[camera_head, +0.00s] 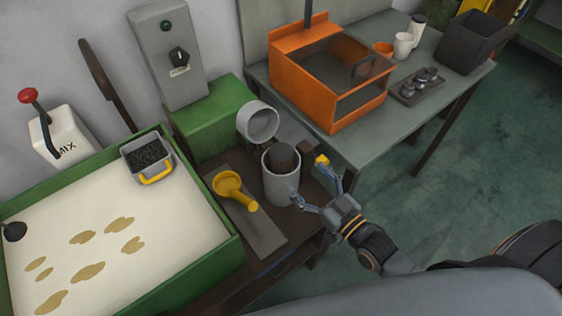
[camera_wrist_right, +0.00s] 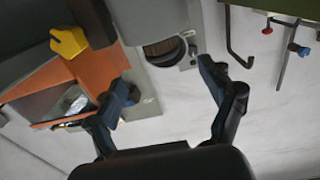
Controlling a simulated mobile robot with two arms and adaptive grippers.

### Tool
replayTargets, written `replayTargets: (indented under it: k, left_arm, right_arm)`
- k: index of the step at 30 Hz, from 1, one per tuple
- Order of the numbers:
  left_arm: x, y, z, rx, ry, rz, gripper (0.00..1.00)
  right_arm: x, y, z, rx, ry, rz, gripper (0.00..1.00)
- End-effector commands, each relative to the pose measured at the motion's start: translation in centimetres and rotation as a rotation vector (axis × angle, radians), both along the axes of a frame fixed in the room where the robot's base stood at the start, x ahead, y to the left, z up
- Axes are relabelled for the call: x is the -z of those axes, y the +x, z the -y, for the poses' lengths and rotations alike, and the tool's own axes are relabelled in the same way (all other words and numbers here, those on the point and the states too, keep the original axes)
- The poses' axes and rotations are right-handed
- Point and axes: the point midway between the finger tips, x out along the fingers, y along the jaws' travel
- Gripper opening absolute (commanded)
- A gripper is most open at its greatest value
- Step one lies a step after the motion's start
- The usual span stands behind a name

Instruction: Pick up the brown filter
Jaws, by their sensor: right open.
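The brown filter (camera_head: 282,156) appears to be the dark brown round piece standing in the mouth of a grey cylinder (camera_head: 281,186); its lower part is hidden inside. In the right wrist view a brown ribbed piece (camera_wrist_right: 163,49) shows in a round opening, probably the same filter. My right gripper (camera_head: 308,182) is open and empty, just right of the grey cylinder, with one finger close to its side; I cannot tell whether they touch. Its two spread fingers (camera_wrist_right: 167,78) also show in the right wrist view. My left gripper is not in view.
A yellow funnel (camera_head: 231,186) lies left of the cylinder, and a round grey spout (camera_head: 258,122) is behind it. A brown block with a yellow part (camera_head: 321,160) is close to the gripper. An orange box (camera_head: 300,85) stands on the grey table (camera_head: 440,82). Open floor lies right.

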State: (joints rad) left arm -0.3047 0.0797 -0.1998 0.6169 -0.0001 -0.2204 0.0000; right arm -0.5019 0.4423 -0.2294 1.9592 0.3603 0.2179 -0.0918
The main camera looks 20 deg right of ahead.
Motion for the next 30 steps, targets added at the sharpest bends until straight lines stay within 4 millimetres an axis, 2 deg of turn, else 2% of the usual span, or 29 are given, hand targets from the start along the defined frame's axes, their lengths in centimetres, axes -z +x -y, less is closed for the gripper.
replayTargets:
  k: [1, 5, 14, 21, 30]
  left_arm:
    - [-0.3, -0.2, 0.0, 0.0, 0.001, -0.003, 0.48]
    - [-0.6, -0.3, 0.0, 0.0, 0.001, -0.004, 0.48]
    - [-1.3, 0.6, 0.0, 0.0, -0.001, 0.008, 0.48]
    - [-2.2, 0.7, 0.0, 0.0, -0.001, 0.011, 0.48]
    - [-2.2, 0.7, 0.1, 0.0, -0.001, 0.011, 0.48]
  right_arm:
    - [-0.3, 1.1, -0.4, 0.001, 0.001, 0.003, 0.82]
    - [-0.2, 3.2, -1.1, 0.001, -0.002, 0.002, 0.82]
    - [-0.1, 5.5, -2.1, 0.001, -0.001, -0.001, 0.82]
    - [0.1, 8.7, -3.4, 0.0, -0.002, 0.0, 0.82]
    - [0.3, 9.3, -3.7, 0.0, -0.002, -0.002, 0.82]
